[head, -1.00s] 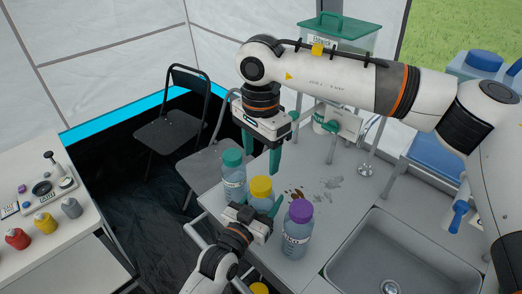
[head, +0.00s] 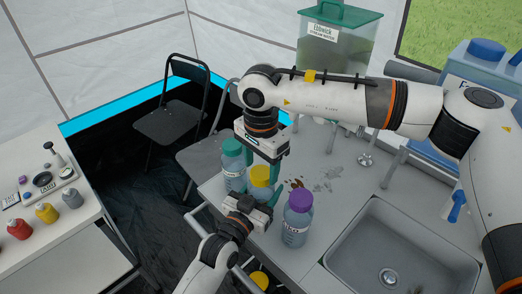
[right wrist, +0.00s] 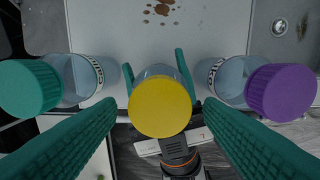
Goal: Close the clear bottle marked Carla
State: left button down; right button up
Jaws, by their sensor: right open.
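A clear bottle with a yellow cap (head: 262,177) stands between two others on the counter; its name is hidden. The cap also shows in the right wrist view (right wrist: 160,107), over the bottle's neck. My left gripper (head: 262,203) is around this bottle's body, with a finger close against each side. My right gripper (head: 262,158) is open, pointing down just above the yellow cap. In the right wrist view its fingers lie on either side of the cap, apart from it.
A teal-capped bottle (head: 232,172) stands close on the left and a purple-capped bottle (head: 297,222) on the right. The sink (head: 345,245) is at the right. Brown stains mark the counter (head: 335,210) behind. A lidded green container (head: 338,50) stands at the back.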

jog(key=shift+f, duration=0.6)
jog(key=c, duration=1)
jog(key=m, duration=0.5)
jog(key=shift+c, duration=0.2)
jog(key=o, duration=1.2)
jog(key=shift+r, duration=0.1)
notch_tip(320, 180, up, 12)
jog(key=shift+f, duration=0.1)
